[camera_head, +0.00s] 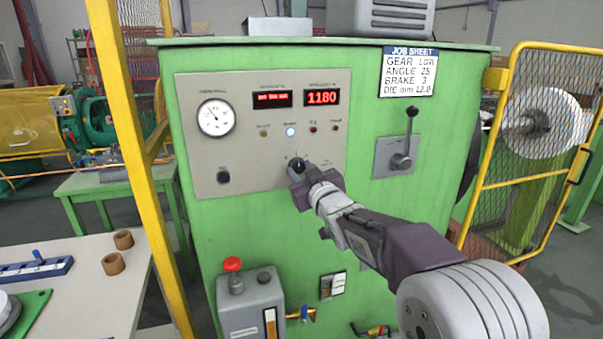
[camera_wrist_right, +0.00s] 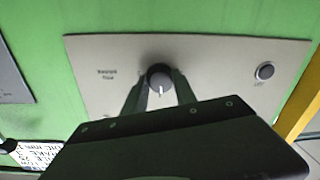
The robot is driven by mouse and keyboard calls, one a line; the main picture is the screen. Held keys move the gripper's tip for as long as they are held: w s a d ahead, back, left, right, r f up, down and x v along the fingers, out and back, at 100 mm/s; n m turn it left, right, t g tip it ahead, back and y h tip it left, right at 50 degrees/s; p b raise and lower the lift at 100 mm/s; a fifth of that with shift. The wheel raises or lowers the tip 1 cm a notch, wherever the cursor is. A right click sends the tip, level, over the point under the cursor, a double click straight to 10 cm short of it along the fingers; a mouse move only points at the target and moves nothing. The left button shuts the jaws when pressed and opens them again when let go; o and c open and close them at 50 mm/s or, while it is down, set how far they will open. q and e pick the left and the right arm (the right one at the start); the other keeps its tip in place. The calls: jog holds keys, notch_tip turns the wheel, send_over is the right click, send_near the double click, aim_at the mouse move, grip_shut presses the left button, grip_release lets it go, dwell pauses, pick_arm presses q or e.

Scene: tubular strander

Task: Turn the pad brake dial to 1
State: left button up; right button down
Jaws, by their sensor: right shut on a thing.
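The pad brake dial (camera_head: 297,164) is a small dark knob low on the grey control panel (camera_head: 255,165) of the green cabinet. My right gripper (camera_head: 300,172) is at the dial, its fingers shut on it. In the right wrist view the round dial (camera_wrist_right: 158,79) sits between the two fingertips (camera_wrist_right: 159,88), with a pale pointer line on its face. The numbers around the dial are hidden or too small to read. The job sheet (camera_head: 410,72) lists BRAKE 3. My left gripper is not in view.
A lever (camera_head: 405,150) on a grey plate is right of the panel. A red-topped grey box (camera_head: 250,300) stands low in front. A yellow mesh guard (camera_head: 530,150) is at the right, a yellow post (camera_head: 130,150) at the left. A table (camera_head: 95,295) is at lower left.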

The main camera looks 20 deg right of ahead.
jog(key=n+b, duration=0.2)
jog(key=n, duration=0.1)
jog(key=shift+f+n, duration=0.1)
jog(key=shift+n, duration=0.2)
jog(key=n+b, duration=0.3)
jog(key=n, duration=0.2)
jog(key=n+b, duration=0.1)
jog(key=n, duration=0.1)
jog(key=n+b, duration=0.1)
jog(key=n, duration=0.2)
jog(key=shift+n+g+h, duration=0.3)
jog(key=shift+r+n+b, duration=0.2)
jog(key=shift+n+b, duration=0.3)
jog(key=shift+n, duration=1.8)
jog(key=shift+h, duration=0.3)
jog(key=c, duration=1)
grip_release()
